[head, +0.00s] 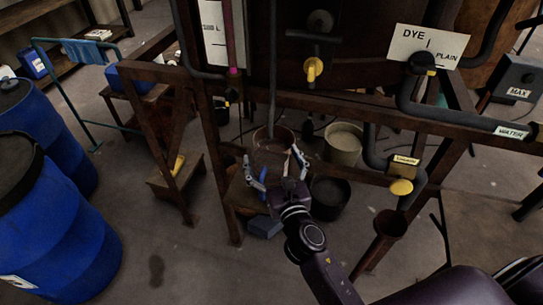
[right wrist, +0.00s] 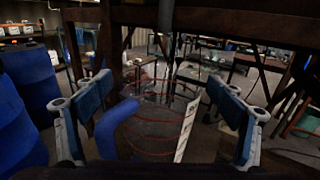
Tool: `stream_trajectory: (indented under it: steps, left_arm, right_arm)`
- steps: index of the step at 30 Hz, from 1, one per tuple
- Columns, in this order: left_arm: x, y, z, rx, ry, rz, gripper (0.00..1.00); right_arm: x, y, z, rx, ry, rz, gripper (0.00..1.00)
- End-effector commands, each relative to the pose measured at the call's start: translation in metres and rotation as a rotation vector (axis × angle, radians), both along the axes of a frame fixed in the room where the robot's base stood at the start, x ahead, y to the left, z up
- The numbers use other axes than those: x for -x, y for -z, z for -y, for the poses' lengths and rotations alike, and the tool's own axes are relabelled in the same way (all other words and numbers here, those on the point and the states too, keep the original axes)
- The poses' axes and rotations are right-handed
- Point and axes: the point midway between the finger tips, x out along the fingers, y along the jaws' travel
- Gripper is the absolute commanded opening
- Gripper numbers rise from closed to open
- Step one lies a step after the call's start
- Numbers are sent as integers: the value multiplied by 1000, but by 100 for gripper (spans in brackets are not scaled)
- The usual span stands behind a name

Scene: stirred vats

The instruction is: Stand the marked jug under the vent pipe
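The marked jug (right wrist: 160,125) is clear, with red rings, a pale scale strip and a blue handle (right wrist: 115,125). In the head view the jug (head: 272,142) stands upright on a low brown stand. The vent pipe (head: 272,70) comes down from above, and its lower end appears over or inside the jug's mouth; I cannot tell its height. The right wrist view shows a pipe (right wrist: 166,16) above the jug. My right gripper (head: 275,168) is open, its fingers on either side of the jug's near part. Contact is not visible. My left gripper is not in view.
A pale bucket (head: 343,143) and a black bucket (head: 329,196) stand right of the jug. The rusty frame (head: 330,108) crosses above my gripper. A yellow-handled valve (head: 401,187) hangs at right. Blue drums (head: 60,225) stand left, with clear floor before them.

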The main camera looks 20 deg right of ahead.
Motion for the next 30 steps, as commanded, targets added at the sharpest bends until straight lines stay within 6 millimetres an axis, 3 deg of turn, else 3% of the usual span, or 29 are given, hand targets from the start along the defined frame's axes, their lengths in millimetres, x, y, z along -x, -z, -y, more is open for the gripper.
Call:
stream_trajectory:
  steps: [11, 24, 30]
  left_arm:
    - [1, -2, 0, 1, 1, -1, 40]
    - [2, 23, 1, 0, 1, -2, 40]
    - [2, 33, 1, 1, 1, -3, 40]
  right_arm:
    - [2, -2, 0, 1, 0, -1, 89]
    - [80, 1, -4, -1, 0, -2, 89]
    - [108, 0, -5, 0, 0, -1, 89]
